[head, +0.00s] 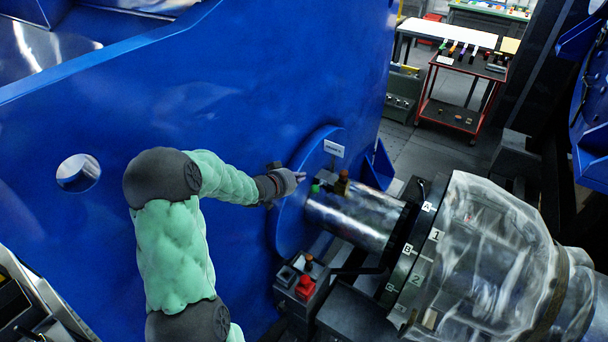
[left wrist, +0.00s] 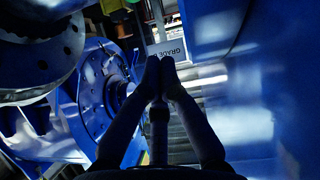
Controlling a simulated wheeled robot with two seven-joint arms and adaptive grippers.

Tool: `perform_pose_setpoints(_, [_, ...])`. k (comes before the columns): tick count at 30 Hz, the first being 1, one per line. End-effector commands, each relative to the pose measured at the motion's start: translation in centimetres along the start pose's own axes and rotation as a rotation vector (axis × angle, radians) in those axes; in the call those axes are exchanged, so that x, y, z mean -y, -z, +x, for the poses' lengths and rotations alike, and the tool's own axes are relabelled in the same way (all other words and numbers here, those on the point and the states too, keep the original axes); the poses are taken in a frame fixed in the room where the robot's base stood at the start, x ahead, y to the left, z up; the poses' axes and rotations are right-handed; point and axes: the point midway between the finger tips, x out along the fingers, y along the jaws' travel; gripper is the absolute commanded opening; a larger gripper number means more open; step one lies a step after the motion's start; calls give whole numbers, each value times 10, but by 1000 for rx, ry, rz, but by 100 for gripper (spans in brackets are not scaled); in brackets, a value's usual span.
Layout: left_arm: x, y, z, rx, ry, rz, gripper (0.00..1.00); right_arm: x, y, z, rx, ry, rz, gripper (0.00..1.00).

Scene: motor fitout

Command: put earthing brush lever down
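My left gripper (head: 298,177) is in front of the blue wall, beside the round blue flange and just left of the metal shaft. In the left wrist view its two fingers (left wrist: 160,76) meet at the tips, and I see nothing clearly held between them. A small green-topped part (head: 316,187) and an amber-brown part (head: 342,183) stand on top of the shaft near the fingertips. I cannot tell for sure which part is the earthing brush lever. My right gripper is not in view.
The metal shaft (head: 352,218) runs right to a dark ring with lettered tags (head: 410,250) and a clear-wrapped drum (head: 480,250). A control box with a red button (head: 305,286) stands below. A white label (head: 334,148) is on the flange. A red cart (head: 462,92) stands behind.

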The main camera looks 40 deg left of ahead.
Motion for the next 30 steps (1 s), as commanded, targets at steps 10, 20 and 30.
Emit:
perform_pose_setpoints(10, [1, -4, -40, 0, 1, -1, 0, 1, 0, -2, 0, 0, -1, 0])
perform_pose_setpoints(20, [1, -4, -42, 1, 0, -1, 0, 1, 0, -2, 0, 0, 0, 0])
perform_pose_setpoints(30, [3, -32, -10, 46, 45, 7, 0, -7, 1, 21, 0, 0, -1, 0])
